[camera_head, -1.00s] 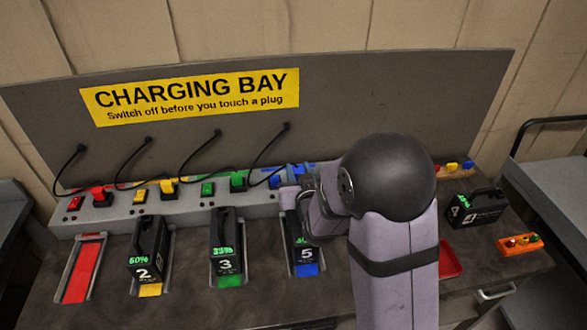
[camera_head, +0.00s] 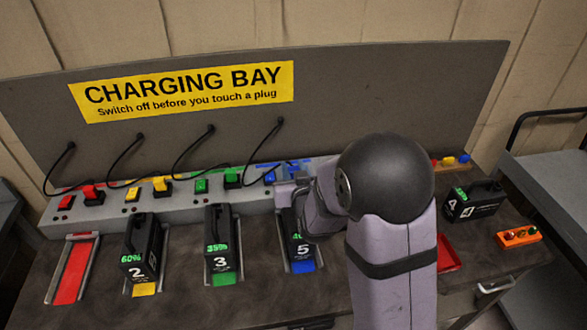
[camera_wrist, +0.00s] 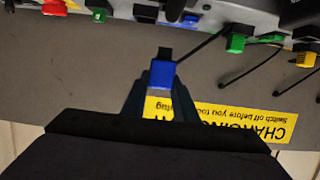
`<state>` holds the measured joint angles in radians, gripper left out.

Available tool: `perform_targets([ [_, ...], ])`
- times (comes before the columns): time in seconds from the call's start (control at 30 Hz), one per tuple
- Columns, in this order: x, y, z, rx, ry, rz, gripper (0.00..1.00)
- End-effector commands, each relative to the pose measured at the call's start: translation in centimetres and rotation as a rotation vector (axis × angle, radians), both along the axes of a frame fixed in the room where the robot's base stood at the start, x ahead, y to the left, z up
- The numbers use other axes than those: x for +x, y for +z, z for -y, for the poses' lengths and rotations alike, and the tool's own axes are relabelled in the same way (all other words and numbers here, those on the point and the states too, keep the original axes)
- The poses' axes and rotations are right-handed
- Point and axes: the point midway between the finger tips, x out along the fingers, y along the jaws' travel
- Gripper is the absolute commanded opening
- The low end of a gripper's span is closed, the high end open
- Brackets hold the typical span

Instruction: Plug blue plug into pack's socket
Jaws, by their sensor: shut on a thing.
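The blue plug (camera_wrist: 162,74) is between the fingertips of my gripper (camera_wrist: 162,84) in the wrist view. My gripper is shut on it, and its black end points away from the fingers. A dark cable runs from beside the plug towards the upper right. In the head view my gripper (camera_head: 287,190) is at the grey ledge behind pack 5 (camera_head: 302,251), and my arm covers part of it. Pack 5 is a black pack standing in the blue-marked bay (camera_head: 303,267). Its socket cannot be made out.
A blue switch (camera_head: 269,177) is on the ledge, left of my gripper. Pack 3 (camera_head: 222,245) and pack 2 (camera_head: 141,252) stand in bays to the left. The red bay (camera_head: 72,272) is empty. Pack 4 (camera_head: 473,201) and an orange box (camera_head: 519,236) are at the right.

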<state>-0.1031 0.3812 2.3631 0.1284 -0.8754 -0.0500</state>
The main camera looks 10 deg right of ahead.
Motion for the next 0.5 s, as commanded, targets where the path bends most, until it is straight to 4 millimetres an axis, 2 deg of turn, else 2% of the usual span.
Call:
perform_targets([
  [0.03, 0.0, -0.8, 0.0, 0.000, 0.000, 0.001, 0.03],
  [0.2, 0.0, -2.2, 0.0, 0.000, 0.000, 0.001, 0.03],
  [0.5, 0.0, -3.7, 0.0, 0.000, 0.000, 0.002, 0.03],
])
